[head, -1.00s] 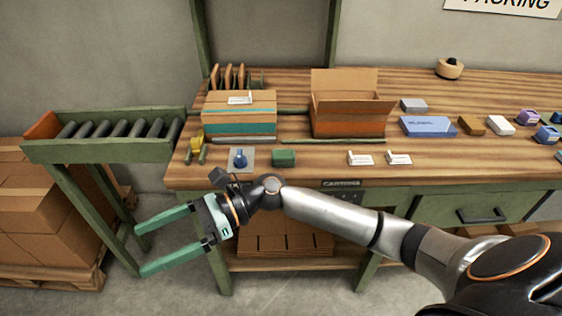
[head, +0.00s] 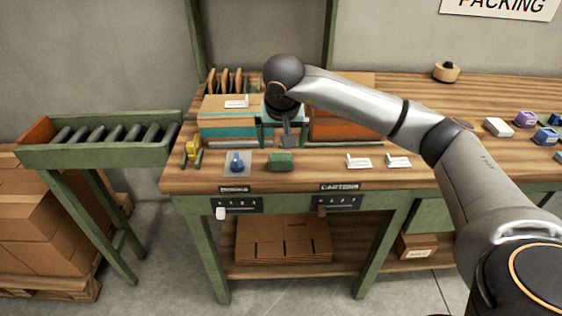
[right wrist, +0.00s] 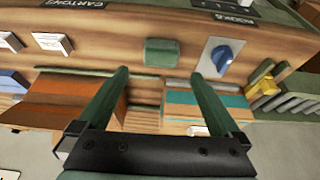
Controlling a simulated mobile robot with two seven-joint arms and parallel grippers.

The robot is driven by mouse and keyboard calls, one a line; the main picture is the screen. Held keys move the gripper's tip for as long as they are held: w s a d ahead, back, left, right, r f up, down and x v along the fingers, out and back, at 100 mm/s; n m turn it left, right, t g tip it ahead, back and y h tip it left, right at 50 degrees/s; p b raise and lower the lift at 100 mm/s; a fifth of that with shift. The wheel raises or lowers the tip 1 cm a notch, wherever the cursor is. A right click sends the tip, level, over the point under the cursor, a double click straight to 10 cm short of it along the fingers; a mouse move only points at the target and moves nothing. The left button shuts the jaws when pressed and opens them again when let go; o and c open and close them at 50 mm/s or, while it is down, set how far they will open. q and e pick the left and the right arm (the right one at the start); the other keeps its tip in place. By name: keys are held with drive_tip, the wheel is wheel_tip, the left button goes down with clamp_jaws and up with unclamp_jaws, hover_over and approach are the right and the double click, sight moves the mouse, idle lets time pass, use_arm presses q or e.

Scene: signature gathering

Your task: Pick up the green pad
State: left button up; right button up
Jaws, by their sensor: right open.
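The green pad (head: 281,162) is a small dark green block lying on the wooden bench top near its front edge. It also shows in the right wrist view (right wrist: 161,52), just beyond the fingertips and roughly centred between them. My right gripper (head: 282,143) is open and empty, above the bench and just behind the pad in the head view. Its two green fingers also show in the right wrist view (right wrist: 160,74), apart from the pad. My left gripper is in neither view now.
A blue knob on a grey plate (head: 238,163) sits just left of the pad. White cards (head: 358,161) lie to the right. A teal-striped carton (head: 222,122) and an open orange-brown carton (head: 335,125) stand behind. A roller conveyor (head: 98,140) is at the left.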

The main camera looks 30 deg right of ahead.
sight(281, 157)
drive_tip(key=x, duration=0.9)
drive_tip(key=shift+p, duration=0.3)
drive_tip(key=shift+c, duration=0.4)
drive_tip(key=c, duration=1.2)
